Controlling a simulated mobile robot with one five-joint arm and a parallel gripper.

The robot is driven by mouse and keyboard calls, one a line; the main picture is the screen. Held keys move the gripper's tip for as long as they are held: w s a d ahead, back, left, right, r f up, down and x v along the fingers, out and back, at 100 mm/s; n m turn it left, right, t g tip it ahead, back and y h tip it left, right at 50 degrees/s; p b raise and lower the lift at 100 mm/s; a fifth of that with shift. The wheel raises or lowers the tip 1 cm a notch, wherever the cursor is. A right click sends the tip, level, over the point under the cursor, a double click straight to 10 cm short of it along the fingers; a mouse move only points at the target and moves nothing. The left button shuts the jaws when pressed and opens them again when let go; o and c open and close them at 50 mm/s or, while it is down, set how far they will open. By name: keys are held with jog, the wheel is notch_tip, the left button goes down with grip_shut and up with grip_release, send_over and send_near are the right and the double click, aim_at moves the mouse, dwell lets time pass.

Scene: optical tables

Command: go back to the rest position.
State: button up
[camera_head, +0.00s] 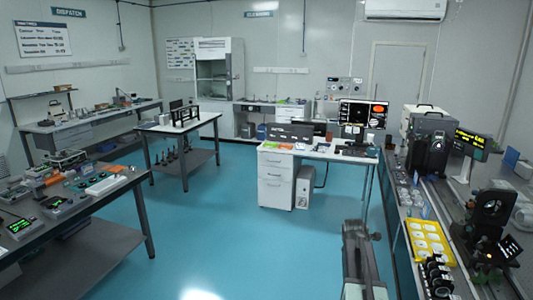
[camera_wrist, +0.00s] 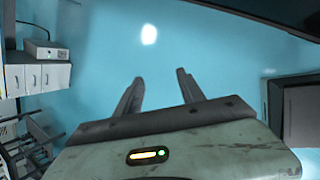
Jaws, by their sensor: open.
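My gripper (camera_wrist: 160,82) shows in the wrist view with its two dark fingers spread apart. Nothing is between the fingers, only the blue floor beyond them. Part of my arm shows at the bottom of the head view, right of the middle, over the floor. I cannot make out the fingertips in the head view.
The blue floor (camera_head: 195,235) is clear in the middle. A bench with instruments (camera_head: 60,225) stands at left. A white desk with drawers (camera_head: 275,185) is ahead. A bench with a yellow tray (camera_head: 430,243) runs along the right, close to my arm.

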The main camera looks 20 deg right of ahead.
jog(key=s+a+f+m+g+y, duration=0.1)
jog(key=s+a+m+y, duration=0.15)
jog(key=a, duration=1.45)
jog(key=s+a+f+m+y, duration=0.1)
jog(key=s+a+m, duration=0.15)
jog(key=a, duration=1.55)
jog(key=s+a+m+g, duration=0.2)
jog(key=s+m, duration=0.5)
jog(key=m, duration=0.5)
jog(key=shift+s+a+f+m+y, duration=0.35)
jog(key=shift+s+a+m, duration=0.05)
jog(key=shift+a, duration=0.3)
